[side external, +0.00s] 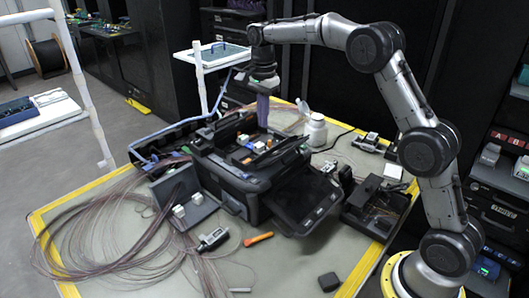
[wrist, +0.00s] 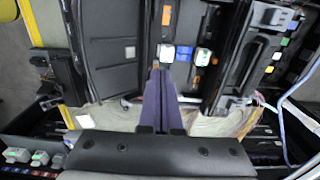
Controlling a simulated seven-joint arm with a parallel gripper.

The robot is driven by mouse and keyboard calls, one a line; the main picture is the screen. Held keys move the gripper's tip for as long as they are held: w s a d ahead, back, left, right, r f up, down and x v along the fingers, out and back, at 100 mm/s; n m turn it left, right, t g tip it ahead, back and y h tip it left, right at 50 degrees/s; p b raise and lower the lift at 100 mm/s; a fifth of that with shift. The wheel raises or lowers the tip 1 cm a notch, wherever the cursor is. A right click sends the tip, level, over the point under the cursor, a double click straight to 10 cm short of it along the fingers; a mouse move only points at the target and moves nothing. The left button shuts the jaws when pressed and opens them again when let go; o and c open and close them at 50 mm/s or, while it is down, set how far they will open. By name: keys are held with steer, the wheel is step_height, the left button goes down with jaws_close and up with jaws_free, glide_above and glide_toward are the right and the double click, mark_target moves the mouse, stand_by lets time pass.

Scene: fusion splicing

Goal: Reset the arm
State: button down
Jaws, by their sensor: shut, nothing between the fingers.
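My gripper (side external: 262,108) points down above the back part of the black splicer case (side external: 232,180) in the side view. Its purple fingers are together with nothing between them. In the wrist view the gripper's fingers (wrist: 163,78) reach up the middle of the picture, and their tips lie over the case (wrist: 112,55) near small white blocks. Whether the fingertips touch anything there cannot be told.
A white bottle (side external: 316,130) stands right of the gripper on the yellow-edged table (side external: 150,262). Coiled fibre (side external: 95,235) covers the left side. A black bin (side external: 375,208) and small tools lie at the right and front. Dark racks stand behind.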

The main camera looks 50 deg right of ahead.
steer(key=s+a+r+t, duration=0.25)
steer(key=s+r, duration=0.35)
steer(key=r, duration=0.5)
steer(key=s+a+r+n+t, duration=0.1)
steer(key=s+r+n, duration=0.15)
steer(key=s, duration=0.35)
steer(key=s+a+r+n, duration=0.2)
steer(key=s+r, duration=0.1)
steer(key=s, duration=0.3)
steer(key=s+f+n+t, duration=0.1)
steer(key=s+f+n, duration=0.5)
steer(key=s, duration=0.2)
steer(key=s+a+f+n+t, duration=0.1)
steer(key=s+f+n, duration=0.5)
steer(key=s, duration=0.3)
steer(key=shift+s+a+f+n, duration=0.3)
steer(key=shift+n, duration=0.45)
